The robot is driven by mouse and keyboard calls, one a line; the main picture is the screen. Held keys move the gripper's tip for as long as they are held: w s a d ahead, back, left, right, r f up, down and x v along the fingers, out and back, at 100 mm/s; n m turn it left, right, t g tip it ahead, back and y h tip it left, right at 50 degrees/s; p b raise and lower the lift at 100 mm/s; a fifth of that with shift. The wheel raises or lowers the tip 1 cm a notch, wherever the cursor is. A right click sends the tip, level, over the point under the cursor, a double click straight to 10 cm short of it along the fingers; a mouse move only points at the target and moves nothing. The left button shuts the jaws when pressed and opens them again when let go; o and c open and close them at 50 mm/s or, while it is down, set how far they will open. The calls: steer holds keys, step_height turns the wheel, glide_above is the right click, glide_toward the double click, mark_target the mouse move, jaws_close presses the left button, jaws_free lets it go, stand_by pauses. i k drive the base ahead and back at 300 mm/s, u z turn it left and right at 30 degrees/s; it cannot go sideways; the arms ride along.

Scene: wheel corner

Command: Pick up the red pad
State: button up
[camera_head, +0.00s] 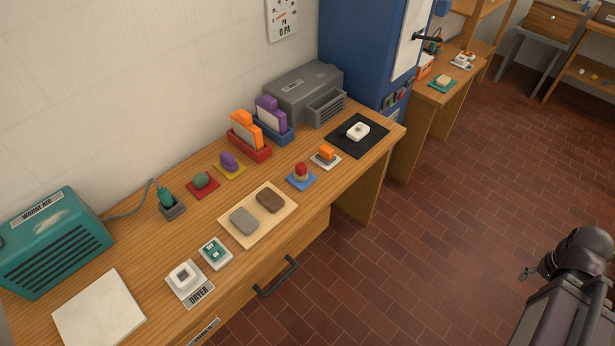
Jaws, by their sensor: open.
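A flat red square (203,188) lies on the wooden desk, left of the middle, with a dark green rounded lump (203,179) on it. A red-topped piece (301,169) sits on a blue square (300,181) farther right. I cannot tell for sure which of these is the red pad. My gripper (528,273) shows small at the right, over the brick floor, well apart from the desk. It is open and holds nothing that I can see.
A wooden board (257,231) holds a grey and a brown block. A yellow square (230,170) with a purple lump is beside the red square. Red (250,149) and blue (273,130) holders stand behind. A teal heater (53,245) is at left. The floor between desk and arm is clear.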

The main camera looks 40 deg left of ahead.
mark_target(301, 172)
steer(key=z, duration=0.1)
steer(key=k, duration=1.45)
steer(key=u, duration=1.35)
steer(key=i, duration=1.05)
steer(key=z, duration=0.05)
